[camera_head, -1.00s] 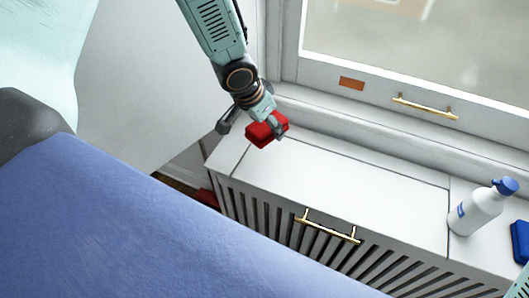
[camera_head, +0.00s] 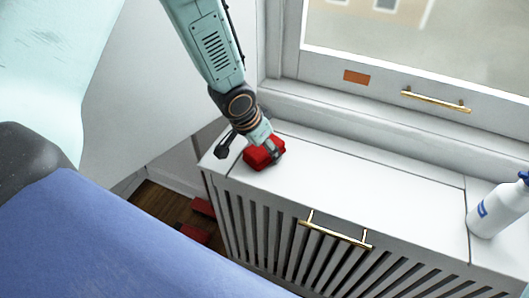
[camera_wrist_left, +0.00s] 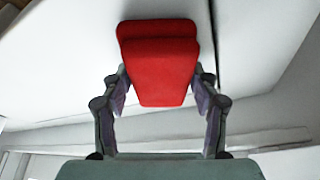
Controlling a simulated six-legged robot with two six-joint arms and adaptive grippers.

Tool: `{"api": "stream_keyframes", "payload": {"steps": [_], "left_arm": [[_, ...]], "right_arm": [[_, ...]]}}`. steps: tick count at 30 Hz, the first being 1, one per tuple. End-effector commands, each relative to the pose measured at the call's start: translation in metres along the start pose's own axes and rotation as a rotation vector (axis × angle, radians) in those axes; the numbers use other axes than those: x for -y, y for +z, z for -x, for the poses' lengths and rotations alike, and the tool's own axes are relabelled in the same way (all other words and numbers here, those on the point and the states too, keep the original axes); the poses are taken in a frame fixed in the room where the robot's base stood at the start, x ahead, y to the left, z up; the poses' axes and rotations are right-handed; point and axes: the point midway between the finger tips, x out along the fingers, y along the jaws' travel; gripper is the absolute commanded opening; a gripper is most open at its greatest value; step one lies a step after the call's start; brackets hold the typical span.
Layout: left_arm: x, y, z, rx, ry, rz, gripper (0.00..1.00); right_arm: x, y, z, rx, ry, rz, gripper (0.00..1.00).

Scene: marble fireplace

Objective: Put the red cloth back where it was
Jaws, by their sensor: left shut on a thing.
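The red cloth (camera_head: 262,155) is a thick folded block at the left end of the white cabinet top (camera_head: 350,183). My left gripper (camera_head: 252,148) is shut on it. In the left wrist view the red cloth (camera_wrist_left: 158,62) sits between the two fingers of the left gripper (camera_wrist_left: 160,98), with its far part sticking out past the tips. The cloth is at or just above the white surface; I cannot tell whether it touches. My right gripper is not in view.
A white spray bottle (camera_head: 497,210) with a blue top stands at the cabinet's right. A brass handle (camera_head: 336,233) sticks out from the slatted front. Red items (camera_head: 195,233) lie on the wooden floor at left. A window with a brass handle (camera_head: 436,101) is behind. The cabinet's middle is clear.

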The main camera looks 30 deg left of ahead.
Motion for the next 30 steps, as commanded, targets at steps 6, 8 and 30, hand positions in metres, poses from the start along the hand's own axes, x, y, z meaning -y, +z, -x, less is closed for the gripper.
{"api": "stream_keyframes", "payload": {"steps": [6, 8, 30], "left_arm": [[0.0000, -0.0005, -0.0002, -0.001, -0.001, -0.002, 0.31], [0.0000, -0.0002, -0.0005, -0.001, 0.000, -0.001, 0.31], [-0.0001, 0.0011, -0.0032, 0.000, 0.000, -0.001, 0.83]], "right_arm": [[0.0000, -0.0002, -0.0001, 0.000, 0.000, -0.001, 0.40], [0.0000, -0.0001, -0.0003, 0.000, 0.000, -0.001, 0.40], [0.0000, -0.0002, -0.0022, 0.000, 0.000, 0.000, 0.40]]}}
